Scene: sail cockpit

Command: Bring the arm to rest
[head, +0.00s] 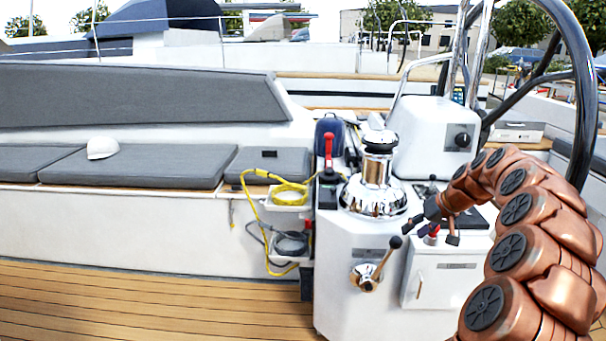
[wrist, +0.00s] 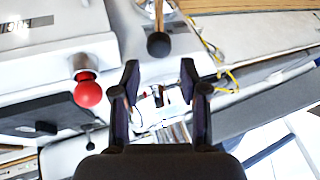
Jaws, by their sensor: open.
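My gripper (head: 431,234) is at the end of my copper-coloured arm, which curves in from the right over the white console (head: 345,275). Its two dark fingers are spread apart with nothing between them, as the wrist view also shows (wrist: 160,78). A red knob (head: 434,231) shows by the fingers in the head view. In the wrist view the red ball knob (wrist: 87,93) is left of the fingers, apart from them. A lever with a black ball end (head: 396,242) is left of my gripper; its ball (wrist: 158,44) appears beyond the fingertips.
A chrome winch (head: 376,180) and a red-handled lever (head: 329,150) stand on the console. A large dark steering wheel (head: 584,100) rises at the right, behind my arm. Yellow cable (head: 290,195) hangs beside the console. A white cap (head: 102,148) lies on the grey cushions. The wooden floor (head: 130,305) at left is clear.

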